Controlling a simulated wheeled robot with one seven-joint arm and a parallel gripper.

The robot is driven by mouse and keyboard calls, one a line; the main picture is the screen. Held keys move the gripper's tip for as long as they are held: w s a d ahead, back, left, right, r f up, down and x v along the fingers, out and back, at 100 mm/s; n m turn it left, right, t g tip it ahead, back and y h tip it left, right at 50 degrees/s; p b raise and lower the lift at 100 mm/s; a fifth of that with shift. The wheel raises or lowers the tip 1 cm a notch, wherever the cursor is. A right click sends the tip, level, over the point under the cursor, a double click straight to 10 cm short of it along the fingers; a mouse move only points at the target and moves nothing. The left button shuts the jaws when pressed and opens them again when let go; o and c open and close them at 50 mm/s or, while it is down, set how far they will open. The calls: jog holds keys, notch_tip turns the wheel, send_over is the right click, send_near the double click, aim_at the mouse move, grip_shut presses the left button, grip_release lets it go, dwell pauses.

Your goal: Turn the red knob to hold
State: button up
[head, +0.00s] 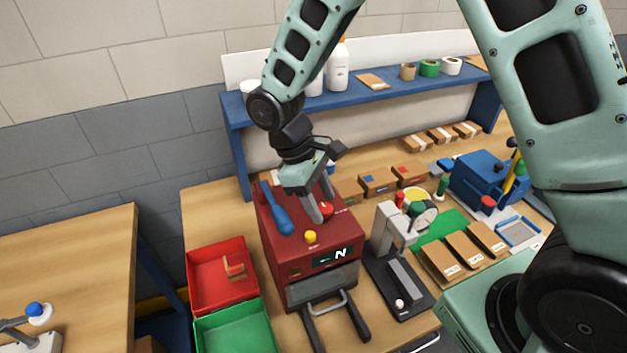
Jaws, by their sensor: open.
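The red knob (327,209) is on the top of a dark red machine (278,256), toward its right edge. My gripper (321,203) points down from above, with a finger beside the knob's left side, and its jaws are open. The gripper hides part of the knob and its surroundings. Whether the fingers touch the knob cannot be told. The markings near the knob are too small to read, and no hold mark can be made out. A dark display (333,256) on the machine's front shows a letter like N.
A blue handle (279,214) and a yellow button (310,237) are near the knob. Red (222,277) and green (233,329) bins stand left of the machine. A grey press-like device (398,270) stands close on its right. A blue shelf (360,86) runs behind.

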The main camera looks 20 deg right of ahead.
jog(key=b+v, duration=0.4)
jog(key=v, duration=1.3)
jog(key=shift+r, duration=0.2)
jog(key=shift+d, duration=0.1)
jog(key=s+f+t+y+b, duration=0.1)
jog(key=s+f+b, duration=0.3)
jog(key=s+f, duration=0.4)
jog(key=s+f+m+t+y+b, duration=0.1)
jog(key=s+f+t+y+b, duration=0.1)
jog(key=s+f, duration=0.6)
jog(key=s+y+b, duration=0.1)
jog(key=s, duration=0.6)
jog(key=shift+s+a+f+b, duration=0.15)
jog(key=shift+a+f+b, duration=0.2)
jog(key=shift+f, duration=0.05)
